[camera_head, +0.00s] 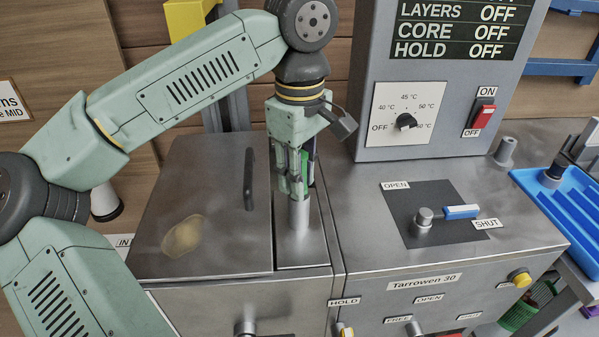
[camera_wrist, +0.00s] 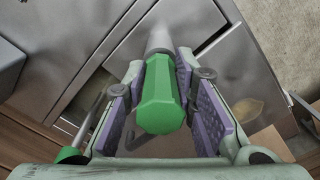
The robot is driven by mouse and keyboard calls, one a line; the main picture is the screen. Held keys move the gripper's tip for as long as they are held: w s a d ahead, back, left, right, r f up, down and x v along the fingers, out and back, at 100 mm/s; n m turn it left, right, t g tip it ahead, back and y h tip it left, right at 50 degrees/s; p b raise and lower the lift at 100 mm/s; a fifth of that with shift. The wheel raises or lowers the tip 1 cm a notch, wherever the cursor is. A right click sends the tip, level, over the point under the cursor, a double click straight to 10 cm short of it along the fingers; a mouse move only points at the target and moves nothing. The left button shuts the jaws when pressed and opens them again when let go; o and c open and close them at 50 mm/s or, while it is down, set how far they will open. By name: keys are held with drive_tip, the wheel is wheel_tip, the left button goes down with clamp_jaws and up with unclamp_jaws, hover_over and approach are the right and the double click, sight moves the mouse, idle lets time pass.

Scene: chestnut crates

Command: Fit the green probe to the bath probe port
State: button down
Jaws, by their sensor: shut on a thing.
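The green probe (camera_head: 308,165) is upright between the fingers of my gripper (camera_head: 293,188), above the left part of the steel machine. In the wrist view its faceted green handle (camera_wrist: 160,98) lies between the purple pads of my gripper (camera_wrist: 163,95), which is shut on it. A grey upright metal tube (camera_head: 300,216), apparently the bath probe port, stands on the narrow steel strip directly below the fingers. In the wrist view the tube (camera_wrist: 160,40) lines up with the handle's far end. The join is hidden, so I cannot tell how deep the probe sits.
A steel lid (camera_head: 205,235) with a dark handle and a brownish stain lies left of the tube. The grey control box (camera_head: 430,120) with dial and red switch rises to the right. A blue-handled OPEN/SHUT lever (camera_head: 460,212) and a blue tray (camera_head: 570,210) are farther right.

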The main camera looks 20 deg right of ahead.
drive_tip(key=shift+f, duration=0.3)
drive_tip(key=c, duration=1.2)
unclamp_jaws()
drive_tip(key=shift+c, duration=0.2)
drive_tip(key=shift+r, duration=0.15)
wheel_tip(320, 180, up, 12)
drive_tip(key=shift+f, duration=0.1)
drive_tip(key=shift+d, duration=0.1)
